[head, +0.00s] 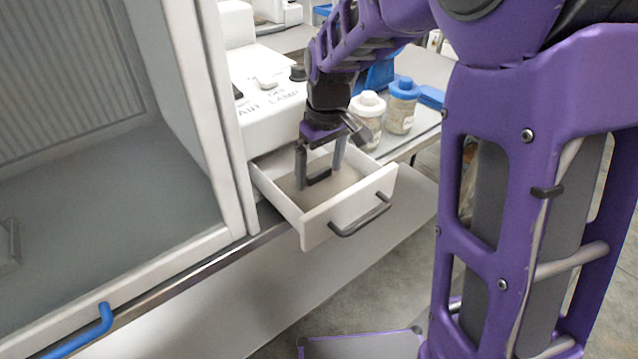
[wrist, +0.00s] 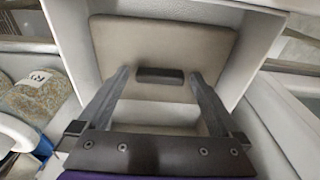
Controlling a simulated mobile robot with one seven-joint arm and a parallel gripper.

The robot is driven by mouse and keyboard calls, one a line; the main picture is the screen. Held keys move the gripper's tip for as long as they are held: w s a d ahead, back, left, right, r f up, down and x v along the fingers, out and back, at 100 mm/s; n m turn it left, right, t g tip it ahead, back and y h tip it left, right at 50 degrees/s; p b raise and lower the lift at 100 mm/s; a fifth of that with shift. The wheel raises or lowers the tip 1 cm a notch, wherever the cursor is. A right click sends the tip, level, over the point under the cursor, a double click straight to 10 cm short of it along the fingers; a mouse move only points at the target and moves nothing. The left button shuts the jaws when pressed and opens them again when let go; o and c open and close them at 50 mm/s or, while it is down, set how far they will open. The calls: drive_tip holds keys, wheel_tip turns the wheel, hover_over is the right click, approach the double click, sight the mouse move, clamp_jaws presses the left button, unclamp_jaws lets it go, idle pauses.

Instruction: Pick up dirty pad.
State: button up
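The dirty pad (wrist: 165,45) is a flat, tan-grey panel with a short black handle (wrist: 160,76) on it. It lies inside an open white drawer (head: 316,228), and its tan surface also shows in the head view (head: 345,180). My gripper (head: 320,180) points down into the drawer with its fingers wide apart. In the wrist view the fingertips (wrist: 159,75) are on either side of the black handle, with a gap on each side. I cannot tell how far the tips are above the pad.
The white drawer walls surround my fingers closely. A white machine (head: 268,95) stands behind the drawer. Jars with a white lid (head: 369,112) and a blue lid (head: 402,105) stand at right. A glass-fronted cabinet (head: 110,190) is at left. The drawer has a dark front handle (head: 360,217).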

drive_tip(key=c, duration=1.3)
drive_tip(key=shift+r, duration=0.15)
